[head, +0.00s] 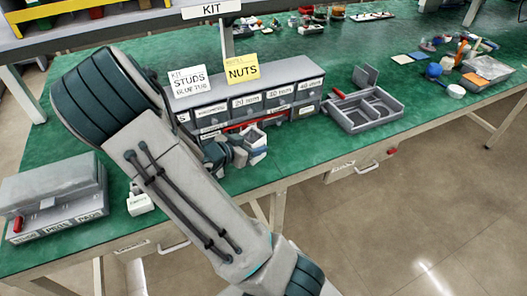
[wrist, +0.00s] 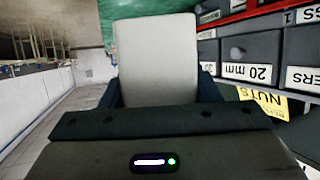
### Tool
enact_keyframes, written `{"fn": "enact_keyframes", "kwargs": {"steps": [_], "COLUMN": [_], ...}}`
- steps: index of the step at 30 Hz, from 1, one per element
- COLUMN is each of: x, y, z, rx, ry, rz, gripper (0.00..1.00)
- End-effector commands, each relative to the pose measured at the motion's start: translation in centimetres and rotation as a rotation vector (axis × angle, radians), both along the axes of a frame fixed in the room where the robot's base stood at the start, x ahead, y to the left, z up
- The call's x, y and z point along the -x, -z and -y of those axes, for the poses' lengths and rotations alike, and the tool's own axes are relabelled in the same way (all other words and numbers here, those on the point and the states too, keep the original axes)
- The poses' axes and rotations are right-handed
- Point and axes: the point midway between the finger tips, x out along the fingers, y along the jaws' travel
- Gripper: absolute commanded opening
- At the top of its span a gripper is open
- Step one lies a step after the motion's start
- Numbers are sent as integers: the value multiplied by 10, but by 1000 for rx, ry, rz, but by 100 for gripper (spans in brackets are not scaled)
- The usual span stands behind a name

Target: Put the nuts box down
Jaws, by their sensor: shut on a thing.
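My gripper (head: 240,152) is shut on a small pale box (head: 257,142), which I take to be the nuts box; it shows in front of the drawer unit in the head view. In the wrist view the box (wrist: 156,50) is a plain light-grey face between the two dark fingers of my gripper (wrist: 157,92). I cannot read a label on it. My arm hides part of the bench around it, and I cannot tell whether its underside touches the bench. A yellow NUTS card (head: 241,69) stands on the drawer unit.
The grey drawer unit (head: 262,98) stands close behind the box. A grey divided tray (head: 365,111) is to its right. A lidded case (head: 55,190) and a small white container (head: 140,203) are at left. The green bench (head: 300,152) has bare room along its front edge.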

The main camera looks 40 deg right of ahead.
Motion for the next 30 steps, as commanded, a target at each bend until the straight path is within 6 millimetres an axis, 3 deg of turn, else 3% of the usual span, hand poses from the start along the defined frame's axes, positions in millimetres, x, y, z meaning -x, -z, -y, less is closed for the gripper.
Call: {"fn": "enact_keyframes", "kwargs": {"steps": [6,12,19,30], "x": [-21,-37,-44,-44], "y": [30,51,62,98], "z": [45,78,89,89], "rx": [5,2,0,1], "ry": [4,3,0,0], "rz": [-3,-2,-1,0], "gripper": [25,25,25,25]}}
